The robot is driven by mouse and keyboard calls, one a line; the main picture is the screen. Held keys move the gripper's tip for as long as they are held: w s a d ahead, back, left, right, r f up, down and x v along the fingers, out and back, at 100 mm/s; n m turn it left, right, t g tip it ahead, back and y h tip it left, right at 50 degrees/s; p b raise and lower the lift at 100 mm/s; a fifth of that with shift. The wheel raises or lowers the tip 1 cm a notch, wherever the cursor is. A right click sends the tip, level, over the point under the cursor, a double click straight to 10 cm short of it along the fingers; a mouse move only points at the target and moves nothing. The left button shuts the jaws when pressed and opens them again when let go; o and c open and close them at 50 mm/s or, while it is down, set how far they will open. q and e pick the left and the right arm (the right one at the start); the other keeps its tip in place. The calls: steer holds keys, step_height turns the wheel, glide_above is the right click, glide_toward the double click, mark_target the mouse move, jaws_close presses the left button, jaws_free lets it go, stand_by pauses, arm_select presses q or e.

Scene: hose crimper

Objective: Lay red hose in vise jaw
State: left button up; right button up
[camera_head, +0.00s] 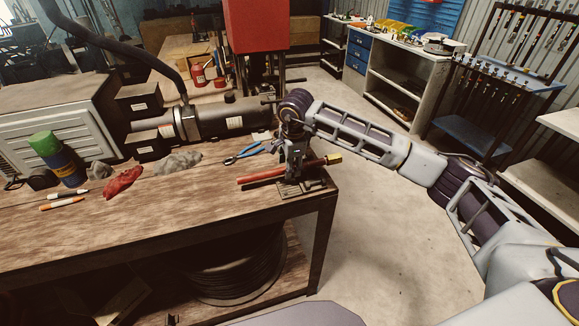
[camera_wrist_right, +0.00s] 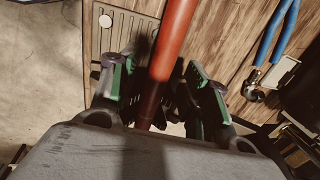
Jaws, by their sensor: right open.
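The red hose (camera_head: 262,174) lies across the right end of the workbench, with a brass-yellow fitting (camera_head: 334,158) at its right end. My right gripper (camera_head: 295,168) points down over the hose near the bench edge. In the right wrist view the hose (camera_wrist_right: 175,35) runs between the two green-padded fingers of my right gripper (camera_wrist_right: 158,80), which stand apart with gaps beside it. A flat dark ribbed plate (camera_head: 303,189) lies on the bench below the gripper; it also shows in the right wrist view (camera_wrist_right: 122,42). I cannot make out the vise jaw clearly. My left gripper is out of view.
Blue-handled pliers (camera_head: 243,154) lie just left of the hose. A grey cylindrical machine (camera_head: 225,117) stands behind. A grey cloth (camera_head: 178,163), a red cloth (camera_head: 122,183) and a green-capped can (camera_head: 58,160) are further left. Bare wood (camera_head: 190,212) is free in front.

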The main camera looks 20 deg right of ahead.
steer(key=v, duration=1)
steer(key=shift+r, duration=0.4)
steer(key=shift+s+f, duration=0.1)
